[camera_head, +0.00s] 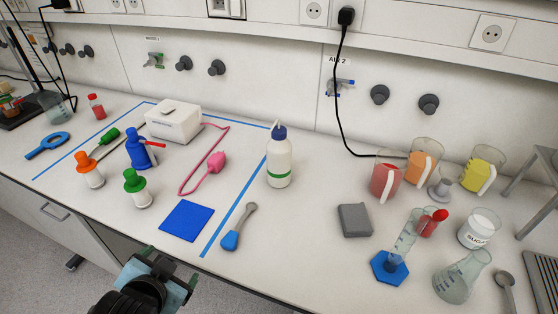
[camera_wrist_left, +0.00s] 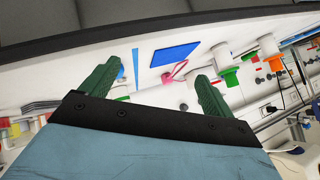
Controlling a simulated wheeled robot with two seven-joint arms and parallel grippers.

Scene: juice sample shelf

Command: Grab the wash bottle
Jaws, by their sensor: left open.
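The wash bottle (camera_head: 279,165) stands upright on the bench in the head view. It is white with a green band and a dark blue cap with a spout. My left gripper (camera_head: 168,270) is low in the head view, in front of the bench edge, well to the left of and nearer than the bottle. In the left wrist view its two green fingers (camera_wrist_left: 158,70) are spread with nothing gripped between them. I cannot make out the wash bottle in the left wrist view. My right gripper is in neither view.
A blue square (camera_head: 187,221) and a blue-handled spoon (camera_head: 233,235) lie on the near side of the bottle. A pink cord tool (camera_head: 210,163) lies left of it. A grey block (camera_head: 354,220) and coloured beakers (camera_head: 387,182) stand to the right. Bare bench surrounds the bottle's base.

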